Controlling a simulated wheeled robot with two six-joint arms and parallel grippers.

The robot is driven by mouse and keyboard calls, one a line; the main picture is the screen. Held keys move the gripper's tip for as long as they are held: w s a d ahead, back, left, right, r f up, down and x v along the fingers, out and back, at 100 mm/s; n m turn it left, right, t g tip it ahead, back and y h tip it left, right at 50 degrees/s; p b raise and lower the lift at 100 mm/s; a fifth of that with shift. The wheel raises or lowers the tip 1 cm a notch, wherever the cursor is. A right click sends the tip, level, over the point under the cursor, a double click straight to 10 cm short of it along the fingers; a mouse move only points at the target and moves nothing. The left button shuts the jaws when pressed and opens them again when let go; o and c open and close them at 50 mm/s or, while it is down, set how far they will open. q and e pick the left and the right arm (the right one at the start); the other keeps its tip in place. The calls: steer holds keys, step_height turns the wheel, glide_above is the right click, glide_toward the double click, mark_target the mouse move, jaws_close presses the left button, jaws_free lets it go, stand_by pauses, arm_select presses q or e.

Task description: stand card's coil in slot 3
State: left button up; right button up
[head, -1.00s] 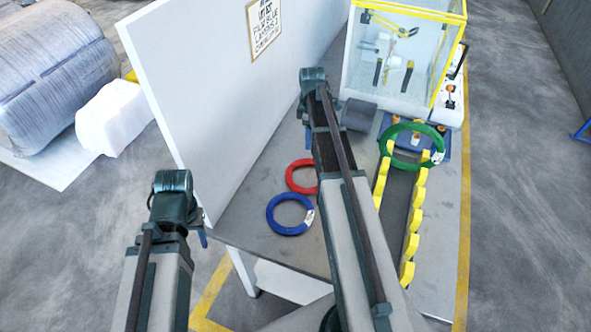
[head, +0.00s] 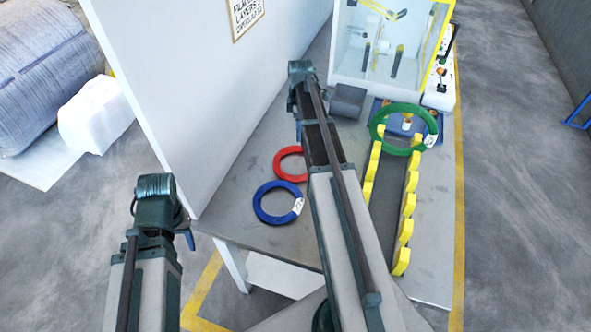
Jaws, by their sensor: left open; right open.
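A card (head: 246,13) hangs on the white panel; its top is cut off, and the print is small and only partly legible. A blue coil (head: 261,211) lies flat on the table, with a white tag on its right side. A red coil (head: 280,164) lies just behind it, partly hidden by my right arm. A green coil (head: 374,127) is tilted up at the far end of the rack with yellow toothed sides (head: 409,204). My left gripper (head: 190,240) is open, left of the table. My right gripper (head: 298,128) is open above the table, mostly hidden by its arm.
A clear box with yellow edges (head: 436,49) stands behind the rack. The white panel (head: 200,110) borders the table's left side. The table (head: 285,234) is bare around the blue coil.

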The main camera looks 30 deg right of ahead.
mark_target(296, 147)
step_height(296, 147, down, 3)
steer(key=shift+r+b, duration=0.1)
steer(key=shift+b, duration=0.8)
arm_select(q)
step_height(296, 147, down, 3)
steer(key=shift+r, duration=0.1)
arm_select(e)
steer(key=f+b, duration=0.2)
steer(key=a+f+b, duration=0.1)
steer(key=f+b, duration=0.1)
steer(key=shift+w+f, duration=0.1)
steer(key=shift+w, duration=0.2)
steer(key=shift+f+b, duration=0.6)
arm_select(q)
step_height(296, 147, down, 5)
steer(key=shift+f, duration=0.1)
arm_select(e)
steer(key=shift+r, duration=0.15)
steer(key=shift+c, duration=0.2)
jaws_close()
